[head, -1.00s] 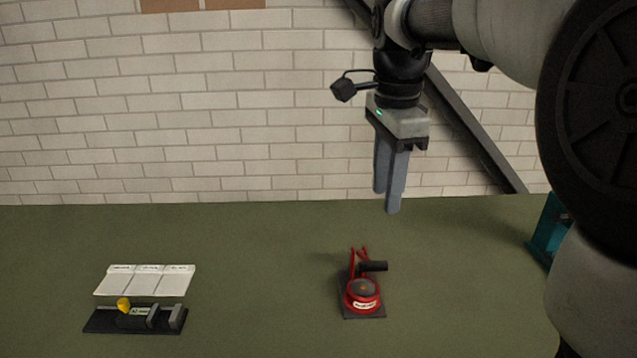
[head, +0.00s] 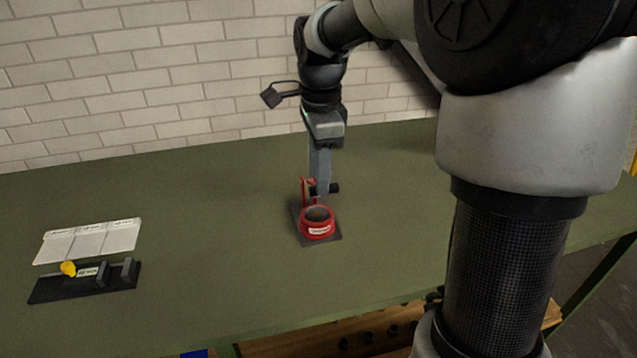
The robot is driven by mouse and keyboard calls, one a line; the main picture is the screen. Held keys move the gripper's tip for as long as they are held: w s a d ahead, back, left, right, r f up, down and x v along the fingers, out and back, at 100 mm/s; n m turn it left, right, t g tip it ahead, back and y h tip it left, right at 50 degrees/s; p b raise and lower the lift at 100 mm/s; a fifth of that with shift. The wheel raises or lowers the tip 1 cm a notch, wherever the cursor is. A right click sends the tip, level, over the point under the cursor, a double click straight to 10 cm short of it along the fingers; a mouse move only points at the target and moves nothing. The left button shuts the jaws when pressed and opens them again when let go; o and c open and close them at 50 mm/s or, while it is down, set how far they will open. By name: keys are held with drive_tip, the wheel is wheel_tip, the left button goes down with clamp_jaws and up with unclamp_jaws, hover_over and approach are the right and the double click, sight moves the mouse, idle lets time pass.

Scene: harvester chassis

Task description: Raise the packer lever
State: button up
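The packer is a red round device (head: 317,224) on a dark square base plate (head: 330,240), standing on the green bench. Its lever, red arms (head: 303,190) with a black cross handle (head: 334,188), rises at the back of the device. My gripper (head: 320,190) points down with its fingers at the lever's handle. The fingers overlap the handle in this view, and I cannot tell whether they touch it. One finger hides the other, so the gap between them does not show.
At the left, a black fixture (head: 85,284) with a yellow knob (head: 68,268) lies in front of white label cards (head: 88,241). The green bench top (head: 200,220) is clear between it and the packer. A brick wall (head: 130,70) stands behind.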

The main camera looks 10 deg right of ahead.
drive_tip(key=shift+w+f, duration=0.1)
drive_tip(key=shift+f, duration=1.05)
clamp_jaws()
